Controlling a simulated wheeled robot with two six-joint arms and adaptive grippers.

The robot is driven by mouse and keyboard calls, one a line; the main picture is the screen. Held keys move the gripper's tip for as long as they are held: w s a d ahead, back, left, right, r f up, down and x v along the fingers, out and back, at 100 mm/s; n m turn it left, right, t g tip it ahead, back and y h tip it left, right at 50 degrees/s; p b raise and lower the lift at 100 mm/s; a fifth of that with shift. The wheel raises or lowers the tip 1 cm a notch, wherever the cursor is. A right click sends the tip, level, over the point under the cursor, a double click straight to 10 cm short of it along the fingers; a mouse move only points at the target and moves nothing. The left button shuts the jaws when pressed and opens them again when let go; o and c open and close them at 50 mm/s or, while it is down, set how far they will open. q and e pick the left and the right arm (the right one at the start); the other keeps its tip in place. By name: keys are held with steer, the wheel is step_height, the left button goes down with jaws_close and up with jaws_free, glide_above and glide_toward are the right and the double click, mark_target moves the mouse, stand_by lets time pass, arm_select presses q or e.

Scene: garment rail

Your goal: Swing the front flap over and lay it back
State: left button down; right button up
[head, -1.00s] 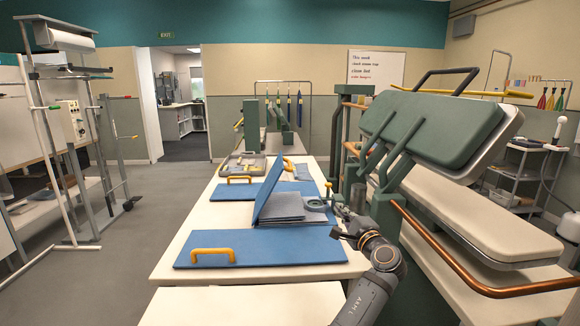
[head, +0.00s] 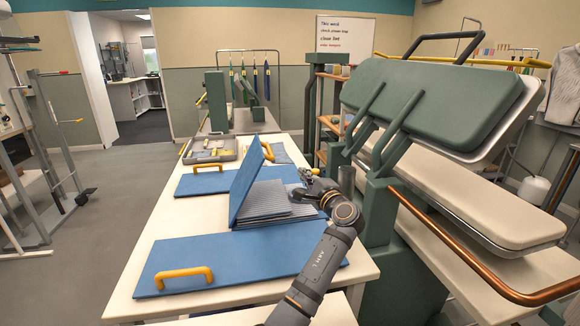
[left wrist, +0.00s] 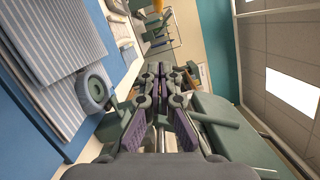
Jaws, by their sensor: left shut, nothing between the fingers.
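A blue folding board lies on the white table. Its near panel (head: 225,262) lies flat with a yellow handle (head: 184,276); its far panel (head: 225,180) also lies flat. A blue flap (head: 246,178) stands steeply tilted at the left of a folded grey ribbed cloth (head: 278,203); a yellow handle (head: 268,151) shows by its top. My left gripper (head: 307,178) is shut and empty, right of the cloth and apart from the flap. In the left wrist view, its fingers (left wrist: 160,78) are together, with the cloth (left wrist: 42,58) at upper left. My right gripper is not in view.
A green press (head: 430,105) with a copper rail stands close on the right. A grey tray (head: 213,150) sits at the table's far end. In the left wrist view, a grey ring-shaped thing (left wrist: 96,90) lies beside the cloth. Open floor is on the left.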

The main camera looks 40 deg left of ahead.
arm_select(q)
steer(key=w+a+r, duration=0.1)
steer(key=a, duration=0.9)
steer(key=shift+a+r+p, duration=0.3)
steer(key=shift+a+p, duration=0.05)
steer(key=shift+a, duration=0.05)
